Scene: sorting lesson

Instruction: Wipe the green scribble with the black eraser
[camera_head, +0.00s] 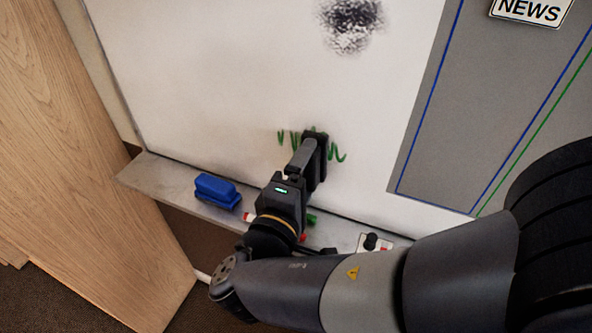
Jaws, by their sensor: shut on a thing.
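The green scribble (337,154) is a zigzag line low on the whiteboard (210,90). Its left and right ends show, and its middle is covered. My gripper (308,158) is at the scribble, shut on the black eraser (316,138). The eraser is a dark block over the middle of the scribble, at or very near the board face. I cannot tell whether it touches the board.
A blue eraser (217,190) lies on the ledge (160,178) below the board. Markers, one with a red part (302,238), lie on the ledge partly behind my arm. A black smudge (350,25) is higher on the board. A wooden panel (70,150) stands at left.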

